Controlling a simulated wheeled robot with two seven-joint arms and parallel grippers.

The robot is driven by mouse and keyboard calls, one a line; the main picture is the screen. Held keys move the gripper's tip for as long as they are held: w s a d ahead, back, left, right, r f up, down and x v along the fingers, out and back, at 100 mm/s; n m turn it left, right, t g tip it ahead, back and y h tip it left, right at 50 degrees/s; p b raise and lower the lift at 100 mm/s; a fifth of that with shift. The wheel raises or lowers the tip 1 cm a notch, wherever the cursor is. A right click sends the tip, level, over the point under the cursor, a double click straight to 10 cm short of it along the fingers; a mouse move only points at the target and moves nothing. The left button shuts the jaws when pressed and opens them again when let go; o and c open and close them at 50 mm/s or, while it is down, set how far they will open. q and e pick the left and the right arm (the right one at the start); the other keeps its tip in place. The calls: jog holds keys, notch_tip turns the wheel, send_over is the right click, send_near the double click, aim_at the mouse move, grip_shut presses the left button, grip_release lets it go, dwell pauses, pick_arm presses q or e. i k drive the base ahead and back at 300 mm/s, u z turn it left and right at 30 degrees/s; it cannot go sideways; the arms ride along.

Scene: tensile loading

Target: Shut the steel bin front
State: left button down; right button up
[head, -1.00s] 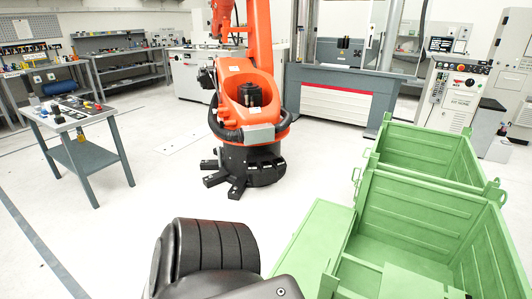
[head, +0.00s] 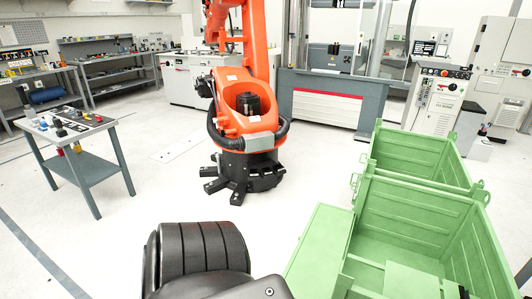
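Two green steel bins stand at the right of the head view, the near bin (head: 415,210) in front of the far bin (head: 415,150). A flat green front panel (head: 320,247) lies folded outward and down on the left side of the near bin, leaving that side open. The near bin's inside shows a ribbed wall, and its lower part is cut off by the picture's edge. Neither of my grippers shows. A dark rounded part of my own body fills the bottom centre, left of the panel.
An orange robot arm on a black base (head: 245,170) stands in the middle. A small grey table (head: 85,165) with small parts is at left. A grey machine (head: 330,100) and a control console (head: 435,97) stand behind.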

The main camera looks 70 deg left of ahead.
aim_at(311, 272)
jog(key=k, duration=0.15)
jog(key=z, duration=2.3)
jog(key=k, duration=2.2)
jog(key=u, duration=1.8)
